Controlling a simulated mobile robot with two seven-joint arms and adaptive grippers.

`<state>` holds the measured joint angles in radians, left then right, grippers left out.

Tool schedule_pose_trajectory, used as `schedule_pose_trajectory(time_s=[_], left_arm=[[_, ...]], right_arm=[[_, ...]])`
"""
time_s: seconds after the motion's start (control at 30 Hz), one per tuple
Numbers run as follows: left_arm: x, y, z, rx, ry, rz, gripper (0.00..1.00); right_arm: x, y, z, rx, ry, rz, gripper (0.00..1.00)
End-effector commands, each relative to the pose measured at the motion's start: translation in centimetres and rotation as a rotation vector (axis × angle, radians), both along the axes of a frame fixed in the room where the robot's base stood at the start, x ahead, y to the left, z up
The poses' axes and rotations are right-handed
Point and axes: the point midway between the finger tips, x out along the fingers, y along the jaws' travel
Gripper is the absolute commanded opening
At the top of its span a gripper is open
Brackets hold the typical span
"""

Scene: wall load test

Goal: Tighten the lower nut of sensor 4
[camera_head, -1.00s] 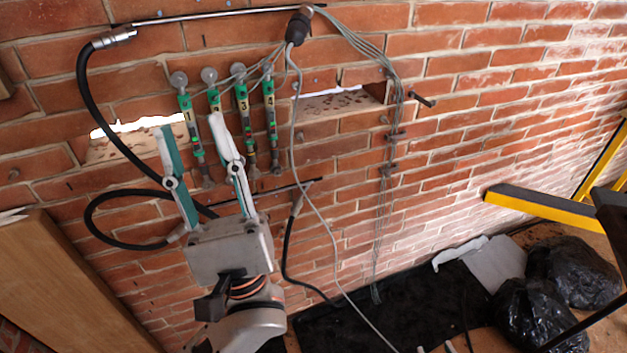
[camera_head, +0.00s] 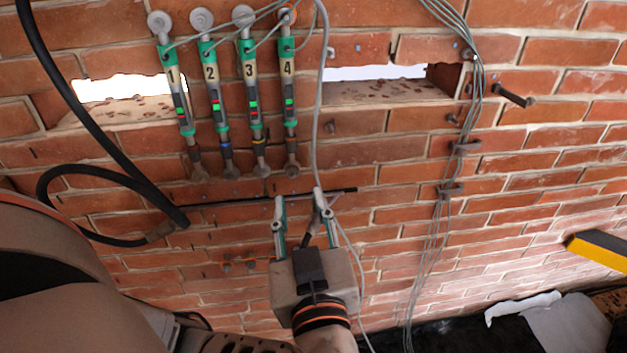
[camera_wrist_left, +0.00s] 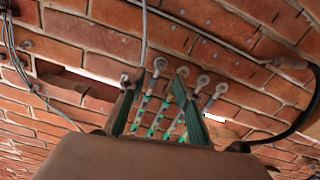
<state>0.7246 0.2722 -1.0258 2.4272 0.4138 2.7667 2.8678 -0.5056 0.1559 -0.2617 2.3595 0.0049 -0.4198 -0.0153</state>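Sensor 4 (camera_head: 288,85) is the rightmost of a row of green and grey tube sensors on the brick wall. Its lower nut (camera_head: 292,170) sits at its bottom end, against the wall. My left gripper (camera_head: 299,198) points up the wall just below this nut, its two fingers apart with nothing visible between them. In the left wrist view, the fingers of my left gripper (camera_wrist_left: 166,80) spread in front of the sensor row, which appears upside down. Sensor 4 is leftmost there, its lower nut (camera_wrist_left: 160,65) near the left fingertip. Contact cannot be told. My right gripper is out of view.
A thin black bar (camera_head: 345,190) runs across the wall by the fingertips. A grey cable (camera_head: 318,120) hangs just right of sensor 4. A black hose (camera_head: 70,85) curves at left. Several cables (camera_head: 440,200) and a protruding bolt (camera_head: 512,96) are on the right.

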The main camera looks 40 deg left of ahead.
Motion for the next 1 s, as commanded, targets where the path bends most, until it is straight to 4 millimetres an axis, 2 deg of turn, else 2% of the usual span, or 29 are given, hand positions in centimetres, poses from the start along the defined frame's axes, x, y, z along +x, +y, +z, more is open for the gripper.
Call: schedule_pose_trajectory(time_s=[0.4, 0.6, 0.87, 1.0], left_arm=[[3.8, 4.6, 0.3, 0.008, -0.003, 0.004, 0.33], [4.5, 5.5, 0.2, 0.006, 0.0, 0.004, 0.33], [4.6, 5.6, 0.2, 0.005, 0.001, 0.004, 0.33], [4.6, 5.6, 0.2, 0.005, 0.001, 0.004, 0.0]], right_arm=[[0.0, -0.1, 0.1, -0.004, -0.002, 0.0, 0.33], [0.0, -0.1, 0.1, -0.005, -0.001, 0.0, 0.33], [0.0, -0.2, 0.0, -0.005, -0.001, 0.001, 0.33], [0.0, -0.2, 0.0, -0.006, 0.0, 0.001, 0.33]])
